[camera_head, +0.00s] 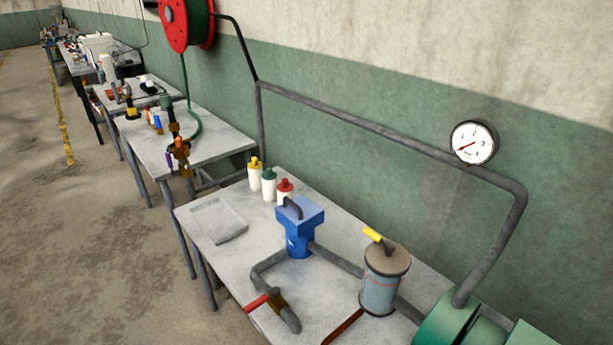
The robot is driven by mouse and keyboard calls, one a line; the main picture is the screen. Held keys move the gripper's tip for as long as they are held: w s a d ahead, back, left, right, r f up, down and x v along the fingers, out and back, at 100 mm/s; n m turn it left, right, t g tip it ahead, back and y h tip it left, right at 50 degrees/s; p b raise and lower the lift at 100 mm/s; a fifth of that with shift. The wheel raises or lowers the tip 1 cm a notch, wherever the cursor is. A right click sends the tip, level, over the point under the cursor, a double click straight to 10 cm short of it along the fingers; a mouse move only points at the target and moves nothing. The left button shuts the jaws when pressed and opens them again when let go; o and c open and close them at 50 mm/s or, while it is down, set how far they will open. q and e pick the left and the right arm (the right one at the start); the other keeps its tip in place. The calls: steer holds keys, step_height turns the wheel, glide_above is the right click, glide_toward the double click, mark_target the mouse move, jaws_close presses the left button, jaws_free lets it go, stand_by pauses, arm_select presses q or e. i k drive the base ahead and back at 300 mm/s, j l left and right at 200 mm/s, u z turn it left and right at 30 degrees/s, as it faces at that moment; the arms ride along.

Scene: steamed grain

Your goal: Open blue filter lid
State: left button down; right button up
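The blue filter (300,245) stands upright on the near table, joined to grey pipes. Its square blue lid (312,219) sits on top and looks closed, with a dark curved handle (293,207) on it. Neither of my grippers shows in the head view, so nothing of mine is seen touching the lid.
On the near table (240,262) are a grey tray (218,220), several capped bottles (269,184), a red-handled pipe valve (262,300), a cylinder with a yellow handle (381,280) and a green machine (455,322). A pressure gauge (473,142) is behind. Floor is clear at left.

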mark_target(300, 216)
steer(key=j+u, duration=0.25)
steer(key=j, duration=0.2)
steer(key=i+j+u, duration=0.25)
steer(key=j, duration=0.2)
steer(key=j+u, duration=0.25)
steer(key=j, duration=0.15)
